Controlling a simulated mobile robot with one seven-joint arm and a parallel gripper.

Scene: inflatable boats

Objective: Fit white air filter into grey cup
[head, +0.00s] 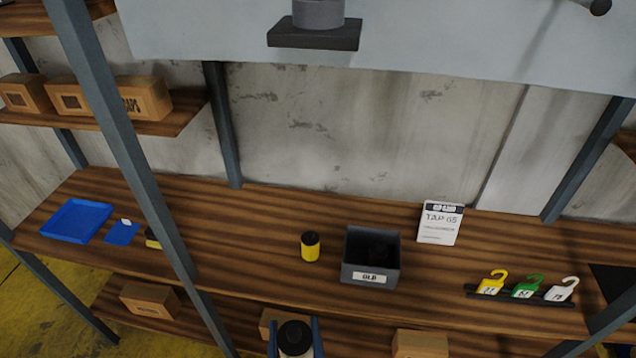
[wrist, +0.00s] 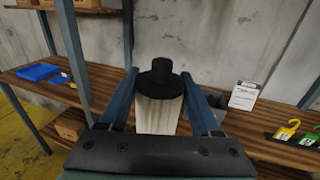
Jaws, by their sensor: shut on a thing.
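The white air filter (wrist: 157,115), a pale pleated cylinder with a wide black cap, stands upright between the blue fingers of my gripper (wrist: 160,80) in the wrist view. My gripper is shut on it. In the head view the filter's black cap (head: 295,336) shows at the bottom edge, in front of the workbench, between the fingers. A grey cylinder (head: 318,13) on a dark square plate shows at the top of the head view; it may be the grey cup, but its upper part is cut off. The filter is well apart from it.
On the wooden workbench (head: 255,215) stand a dark box (head: 368,284) labelled OLD with a black thing inside, a yellow cylinder (head: 310,248), a white sign (head: 440,223), a blue tray (head: 76,221) and coloured tags (head: 527,287). Shelf posts (head: 120,150) rise at the left.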

